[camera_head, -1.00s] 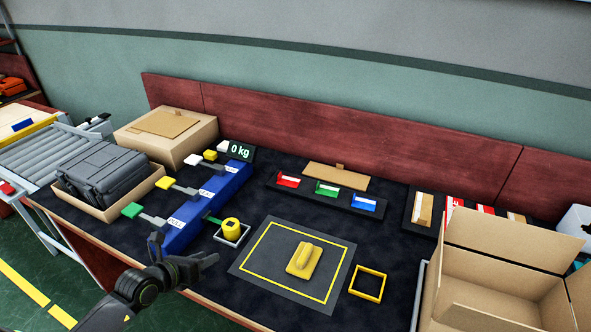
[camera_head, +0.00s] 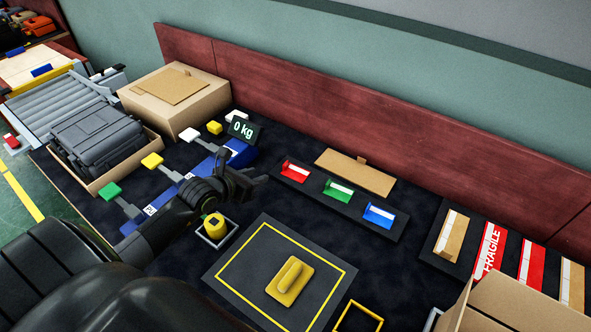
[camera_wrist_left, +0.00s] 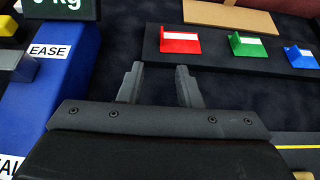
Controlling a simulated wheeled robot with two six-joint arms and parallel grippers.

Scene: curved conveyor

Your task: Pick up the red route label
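The red route label (camera_head: 295,170) sits at the left end of a black holder strip (camera_head: 352,207), with a green label (camera_head: 338,190) and a blue label (camera_head: 379,215) to its right. It also shows in the left wrist view (camera_wrist_left: 180,40), ahead of the fingers and slightly right. My left gripper (camera_head: 262,178) is in front and to the left of the red label, apart from it. In the left wrist view its two fingers (camera_wrist_left: 158,85) are apart with nothing between them. My right gripper is out of view.
A blue block (camera_head: 160,205) with levers and a 0 kg display (camera_head: 244,129) stand left of the gripper. A yellow-handled block (camera_head: 290,280) lies on a dark mat (camera_head: 240,275). A flat cardboard piece (camera_head: 355,172) lies behind the labels. An open carton (camera_head: 510,310) is at the lower right.

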